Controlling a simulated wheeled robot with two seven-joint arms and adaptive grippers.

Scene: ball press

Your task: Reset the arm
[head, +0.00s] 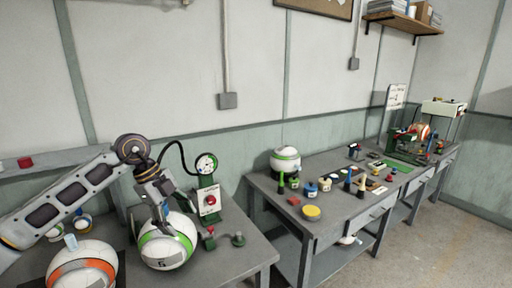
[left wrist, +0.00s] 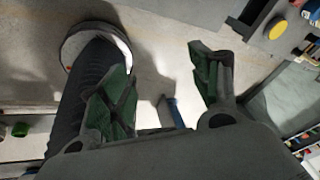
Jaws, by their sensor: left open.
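My left arm comes in from the left in the head view and bends down at its elbow. My left gripper (head: 163,213) hangs in front of the white ball with a green stripe (head: 168,243); I cannot tell whether it touches it. In the left wrist view the two green-padded fingers (left wrist: 160,65) stand wide apart with nothing between them but floor further off. A white ball with an orange stripe (head: 82,268) sits on the near left table. My right gripper is in neither view.
A gauge stand with a red button (head: 208,190) stands behind the green-striped ball on the grey table (head: 240,262). A second bench (head: 345,212) to the right carries another ball (head: 285,160), small coloured parts and a yellow disc (head: 311,212). Floor between benches and wall is open at right.

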